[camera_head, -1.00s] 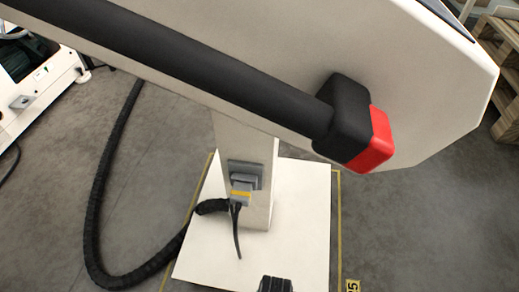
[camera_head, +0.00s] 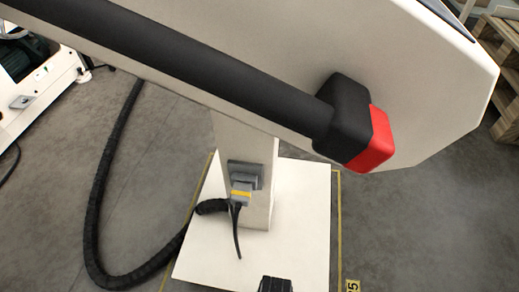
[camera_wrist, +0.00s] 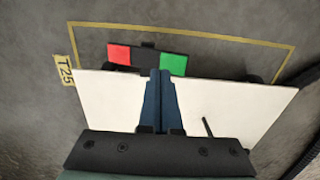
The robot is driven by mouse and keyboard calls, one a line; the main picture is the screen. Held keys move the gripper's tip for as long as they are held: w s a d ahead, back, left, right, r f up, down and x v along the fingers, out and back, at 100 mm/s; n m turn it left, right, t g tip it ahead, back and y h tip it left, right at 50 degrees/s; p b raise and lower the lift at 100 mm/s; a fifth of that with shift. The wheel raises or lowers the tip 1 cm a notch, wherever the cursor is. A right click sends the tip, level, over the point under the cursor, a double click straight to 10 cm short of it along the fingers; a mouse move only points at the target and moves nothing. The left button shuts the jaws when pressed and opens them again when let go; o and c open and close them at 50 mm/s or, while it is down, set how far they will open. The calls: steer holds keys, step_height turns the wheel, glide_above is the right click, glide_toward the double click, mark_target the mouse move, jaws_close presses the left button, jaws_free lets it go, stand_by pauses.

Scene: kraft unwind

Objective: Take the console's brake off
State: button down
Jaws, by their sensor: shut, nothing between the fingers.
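The console's pale body (camera_head: 440,90) fills the top of the head view, with a black bar (camera_head: 200,65) ending in a red cap (camera_head: 372,140). Its column stands on a white base plate (camera_head: 300,220). In the wrist view, a black bar beyond the plate's far edge carries a red pad (camera_wrist: 119,54) and a green pad (camera_wrist: 173,65). My gripper (camera_wrist: 160,73) is shut and empty, its blue fingers over the base plate in the picture and pointing between the pads. Its height above them is unclear. A dark block (camera_head: 275,285) at the head view's bottom edge is cut off; I cannot tell what it is.
A grey and yellow plug (camera_head: 241,190) sits on the column. A thick black hose (camera_head: 97,200) curves over the floor at left. Yellow tape and a floor label (camera_wrist: 64,70) border the plate. A white machine (camera_head: 40,85) is far left, wooden pallets (camera_head: 500,60) far right.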

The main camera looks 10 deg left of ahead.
steer(key=shift+f+b, duration=1.75)
steer(key=shift+f, duration=0.8)
stand_by(0.8)
stand_by(0.3)
step_height(320, 180, up, 7)
steer(key=p, duration=0.7)
steer(key=shift+r+p, duration=0.15)
steer(key=shift+p, duration=0.25)
